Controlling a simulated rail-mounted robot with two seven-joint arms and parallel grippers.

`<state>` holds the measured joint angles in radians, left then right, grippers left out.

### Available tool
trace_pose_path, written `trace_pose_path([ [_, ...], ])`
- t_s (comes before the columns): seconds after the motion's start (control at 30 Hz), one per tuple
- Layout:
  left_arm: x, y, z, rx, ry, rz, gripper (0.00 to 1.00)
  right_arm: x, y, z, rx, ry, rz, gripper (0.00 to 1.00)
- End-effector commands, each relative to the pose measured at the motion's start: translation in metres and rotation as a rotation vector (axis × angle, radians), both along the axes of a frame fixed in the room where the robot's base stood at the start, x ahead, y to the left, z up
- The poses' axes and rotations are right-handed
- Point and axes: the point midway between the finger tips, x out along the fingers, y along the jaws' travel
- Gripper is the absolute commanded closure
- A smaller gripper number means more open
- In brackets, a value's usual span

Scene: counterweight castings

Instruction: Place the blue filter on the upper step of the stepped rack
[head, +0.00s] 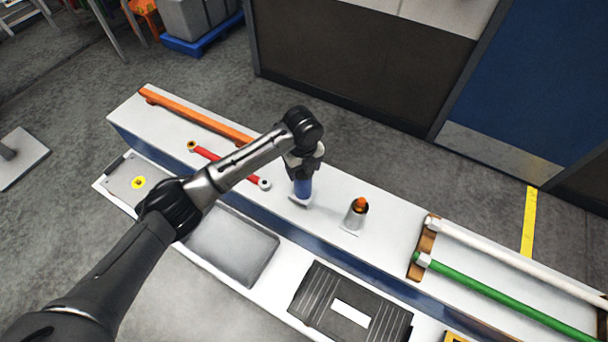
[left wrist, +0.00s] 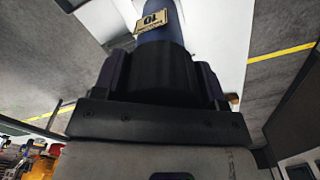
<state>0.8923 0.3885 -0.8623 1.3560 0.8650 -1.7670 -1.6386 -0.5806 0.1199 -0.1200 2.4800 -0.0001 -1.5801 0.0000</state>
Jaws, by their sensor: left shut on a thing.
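My left gripper (head: 304,174) is shut on the blue filter (head: 303,188), a short blue cylinder held upright below the fingers. In the left wrist view the filter (left wrist: 165,32) shows dark blue with a yellow label, and the dark fingers close around it. The stepped rack (head: 330,190) is long and white with a blue riser between its upper and lower steps. The filter is over the upper step, at a small pale patch. I cannot tell whether its lower end touches the step. My right gripper is not in view.
A metal cup with an orange top (head: 356,213) stands close right of the filter. A red bar (head: 228,165) and an orange bar (head: 195,116) lie left. A green tube (head: 500,298) and a white tube (head: 510,258) lie right. A black case (head: 350,308) sits on the lower step.

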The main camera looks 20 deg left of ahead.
Motion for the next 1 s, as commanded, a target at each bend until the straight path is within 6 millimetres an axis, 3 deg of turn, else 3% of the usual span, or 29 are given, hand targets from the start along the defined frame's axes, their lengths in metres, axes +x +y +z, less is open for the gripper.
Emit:
trace_pose_path([
  [0.17,0.000,0.000,-0.008,0.000,-0.001,0.000,0.94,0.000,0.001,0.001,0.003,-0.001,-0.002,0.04],
  [0.43,0.000,0.000,-0.036,-0.001,-0.001,0.001,0.94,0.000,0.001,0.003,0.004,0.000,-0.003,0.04],
  [0.87,0.000,0.000,-0.041,-0.001,-0.002,0.001,0.94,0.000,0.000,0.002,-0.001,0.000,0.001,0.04],
  [0.9,0.000,0.000,-0.041,0.000,-0.001,0.000,0.31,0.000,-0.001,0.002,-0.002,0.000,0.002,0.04],
  [1.0,0.000,0.000,-0.041,0.001,-0.001,0.001,0.22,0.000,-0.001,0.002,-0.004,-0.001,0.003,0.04],
])
